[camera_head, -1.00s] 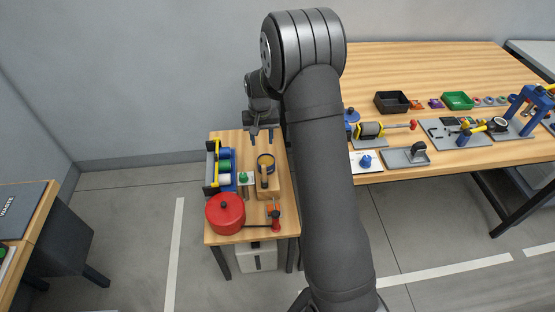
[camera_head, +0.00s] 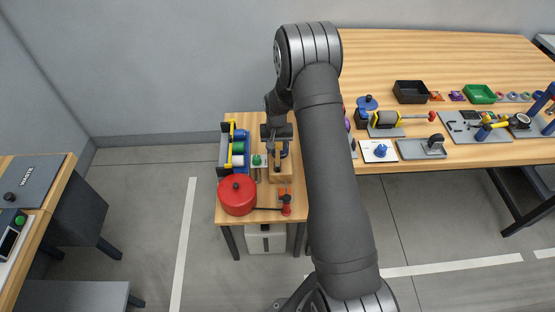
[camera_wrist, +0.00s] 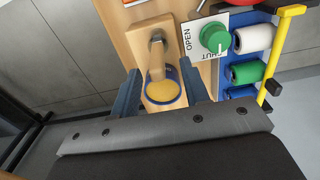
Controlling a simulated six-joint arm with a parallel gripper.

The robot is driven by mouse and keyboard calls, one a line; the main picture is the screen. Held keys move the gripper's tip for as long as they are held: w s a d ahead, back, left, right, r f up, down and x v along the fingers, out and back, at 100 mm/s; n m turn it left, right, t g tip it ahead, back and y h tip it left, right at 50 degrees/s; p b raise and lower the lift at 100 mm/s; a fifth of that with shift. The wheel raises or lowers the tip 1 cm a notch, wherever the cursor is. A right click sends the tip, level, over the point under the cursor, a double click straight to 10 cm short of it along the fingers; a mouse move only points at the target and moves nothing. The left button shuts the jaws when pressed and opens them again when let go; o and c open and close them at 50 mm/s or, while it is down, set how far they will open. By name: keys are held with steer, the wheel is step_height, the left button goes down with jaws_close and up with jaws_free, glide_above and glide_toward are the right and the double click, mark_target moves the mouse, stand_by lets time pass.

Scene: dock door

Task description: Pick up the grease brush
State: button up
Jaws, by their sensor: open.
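The grease brush appears to be the tan-handled piece (camera_wrist: 157,62) in the wrist view. It stands over a blue-rimmed round pot with yellow inside (camera_wrist: 163,92), on a wooden block (camera_wrist: 135,42). My gripper (camera_wrist: 160,68) is open, one finger on each side of the handle and pot. I cannot tell whether a finger touches either. In the head view my gripper (camera_head: 276,145) is above the small wooden table and hides most of the brush. The wooden block (camera_head: 281,170) shows just in front of it.
A green knob on an OPEN/SHUT plate (camera_wrist: 214,37) sits close right of the block in the wrist view. A spool rack with a yellow bar (camera_head: 232,130) and a red pot (camera_head: 238,196) share the table (camera_head: 262,217). A large bench (camera_head: 440,60) stands right.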

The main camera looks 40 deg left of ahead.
mark_target(278, 155)
steer(key=shift+w+f, duration=0.2)
steer(key=shift+f, duration=2.15)
steer(key=shift+d, duration=0.1)
jaws_close()
